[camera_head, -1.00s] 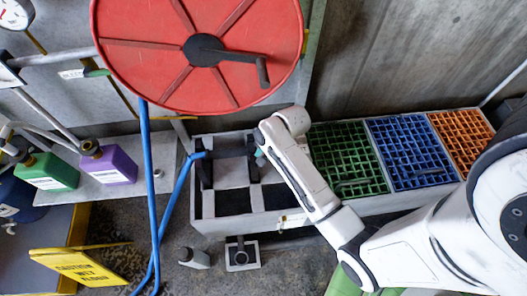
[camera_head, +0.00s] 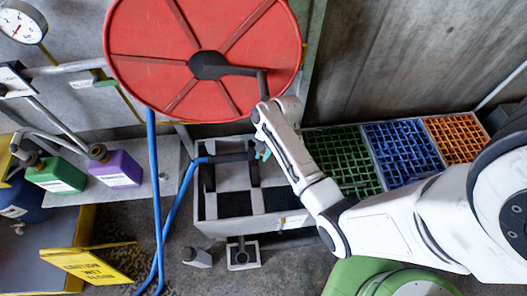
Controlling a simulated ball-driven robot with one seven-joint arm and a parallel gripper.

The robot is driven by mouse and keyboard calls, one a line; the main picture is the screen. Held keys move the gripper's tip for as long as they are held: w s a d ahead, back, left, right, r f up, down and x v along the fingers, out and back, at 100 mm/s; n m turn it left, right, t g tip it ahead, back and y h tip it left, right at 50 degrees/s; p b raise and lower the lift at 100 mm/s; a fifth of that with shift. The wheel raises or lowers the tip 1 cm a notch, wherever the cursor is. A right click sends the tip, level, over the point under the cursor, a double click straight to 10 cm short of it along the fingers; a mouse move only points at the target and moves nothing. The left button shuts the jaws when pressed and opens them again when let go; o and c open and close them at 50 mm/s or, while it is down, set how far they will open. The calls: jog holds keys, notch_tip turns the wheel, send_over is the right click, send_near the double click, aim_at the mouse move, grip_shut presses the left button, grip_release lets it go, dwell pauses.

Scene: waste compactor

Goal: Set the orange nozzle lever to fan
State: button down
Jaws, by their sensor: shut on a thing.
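My gripper (camera_head: 263,153) is small in the body camera view, with teal tips showing below my wrist, at the back right of a grey checkered tray (camera_head: 207,213). It is shut on the right end of a dark spray wand (camera_head: 231,158). The wand lies level across the back of the tray, with a blue hose (camera_head: 186,185) running from its left end. The contact itself is partly hidden by my wrist. I cannot make out the orange nozzle lever or its setting; it is too small or hidden.
A red hose reel (camera_head: 150,40) with a dark crank (camera_head: 262,84) hangs just above my wrist. Green (camera_head: 340,160), blue (camera_head: 403,155) and orange (camera_head: 460,138) grid bins stand to the right. Purple (camera_head: 117,168) and green (camera_head: 57,174) bottles and a yellow wet-floor sign (camera_head: 88,265) are at left.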

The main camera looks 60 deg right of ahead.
dwell(0.3)
jog(key=c, duration=1.1)
grip_release()
